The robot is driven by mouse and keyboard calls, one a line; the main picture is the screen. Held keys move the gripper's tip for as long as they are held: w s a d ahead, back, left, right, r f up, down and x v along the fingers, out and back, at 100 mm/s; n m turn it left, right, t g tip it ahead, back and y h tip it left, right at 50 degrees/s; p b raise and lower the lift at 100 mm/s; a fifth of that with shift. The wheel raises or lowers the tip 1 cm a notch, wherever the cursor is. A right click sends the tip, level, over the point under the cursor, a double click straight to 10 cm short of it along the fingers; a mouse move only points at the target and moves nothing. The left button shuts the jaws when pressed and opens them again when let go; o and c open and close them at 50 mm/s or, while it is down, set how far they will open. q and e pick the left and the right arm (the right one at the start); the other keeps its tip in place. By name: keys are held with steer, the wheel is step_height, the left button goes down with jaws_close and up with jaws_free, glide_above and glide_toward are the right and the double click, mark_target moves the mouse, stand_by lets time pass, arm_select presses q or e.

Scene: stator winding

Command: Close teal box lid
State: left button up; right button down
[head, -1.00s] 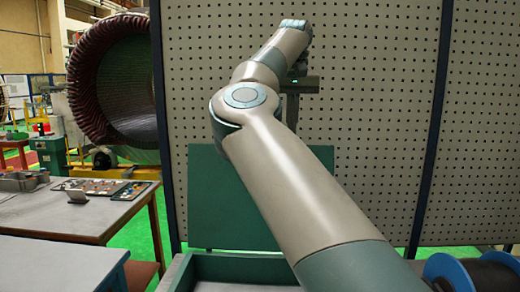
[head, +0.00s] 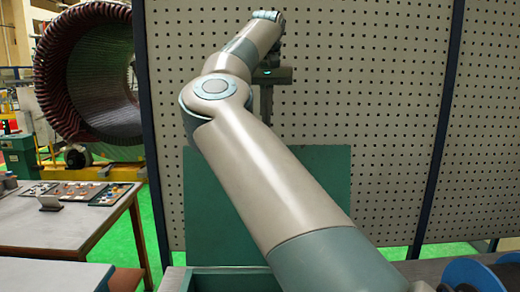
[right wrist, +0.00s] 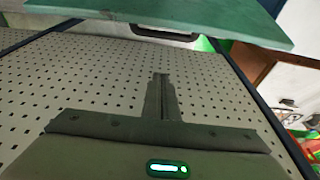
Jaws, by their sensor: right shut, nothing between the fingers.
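The teal box (head: 230,282) shows at the bottom of the head view, partly cut off and behind my right arm. Its flat teal lid (head: 325,185) stands upright and open at the back, partly hidden by the arm. In the right wrist view the lid (right wrist: 215,18) crosses the top, with a dark handle slot (right wrist: 165,33) at its edge. My right gripper (head: 267,118) is shut and empty, pointing down above the lid's top edge. It shows apart from the lid in the wrist view (right wrist: 161,78). Whether it is before or behind the lid is unclear. My left gripper is out of view.
A perforated panel (head: 390,110) stands behind the lid. A dark blue-flanged spool (head: 485,275) is at the bottom right. A table (head: 60,225) with small parts is at the left, and a large stator (head: 95,75) stands beyond it.

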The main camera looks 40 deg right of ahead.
steer(key=p+x, duration=0.3)
steer(key=x, duration=0.7)
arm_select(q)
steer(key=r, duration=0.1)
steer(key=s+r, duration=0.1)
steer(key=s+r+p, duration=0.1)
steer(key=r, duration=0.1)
arm_select(e)
steer(key=s+a, duration=0.1)
steer(key=s, duration=0.1)
steer(key=s+a, duration=0.1)
steer(key=shift+s+a+r, duration=0.2)
steer(key=shift+a+r, duration=0.1)
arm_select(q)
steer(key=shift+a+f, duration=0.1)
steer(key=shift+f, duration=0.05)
arm_select(e)
steer(key=shift+s, duration=0.1)
